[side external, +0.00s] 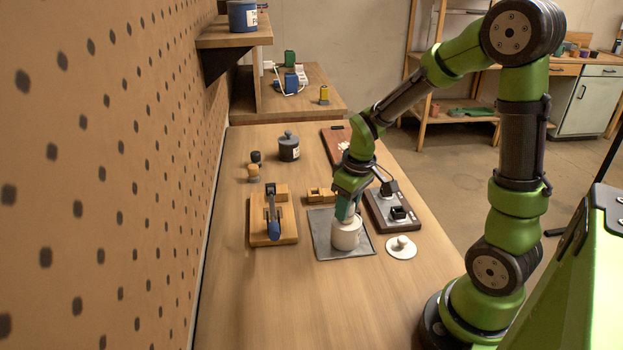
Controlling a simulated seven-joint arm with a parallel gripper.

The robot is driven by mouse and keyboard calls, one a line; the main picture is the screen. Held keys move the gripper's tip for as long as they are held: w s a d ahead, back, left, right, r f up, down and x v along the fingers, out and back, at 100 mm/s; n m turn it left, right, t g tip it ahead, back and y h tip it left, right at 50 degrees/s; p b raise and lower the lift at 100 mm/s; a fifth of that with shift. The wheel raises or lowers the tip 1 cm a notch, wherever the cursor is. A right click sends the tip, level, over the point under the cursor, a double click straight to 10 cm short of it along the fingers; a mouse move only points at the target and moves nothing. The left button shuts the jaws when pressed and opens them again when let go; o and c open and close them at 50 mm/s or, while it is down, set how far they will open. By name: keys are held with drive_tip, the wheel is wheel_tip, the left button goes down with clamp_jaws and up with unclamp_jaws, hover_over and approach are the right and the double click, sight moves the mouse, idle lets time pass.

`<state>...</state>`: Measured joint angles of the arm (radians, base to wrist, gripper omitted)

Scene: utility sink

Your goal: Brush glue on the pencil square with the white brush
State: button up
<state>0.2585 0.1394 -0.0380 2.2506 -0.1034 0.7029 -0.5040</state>
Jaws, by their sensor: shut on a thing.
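My green gripper (347,208) points down at the mouth of a white pot (346,237). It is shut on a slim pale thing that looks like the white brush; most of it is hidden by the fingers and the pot. The pot stands upright on a grey mat (323,246). A round white lid with a knob (401,248) lies on the table to the right of the mat. I cannot make out a pencil square or any glue in this view.
A wooden block with a blue-handled clamp (273,228) stands left of the mat. A dark board with black fittings (392,212) is on the right. Small wooden blocks (320,195) and a dark jar (288,147) sit behind. The front table is clear; a pegboard (110,180) borders the left.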

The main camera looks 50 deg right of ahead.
drive_tip(key=shift+r, duration=3.5)
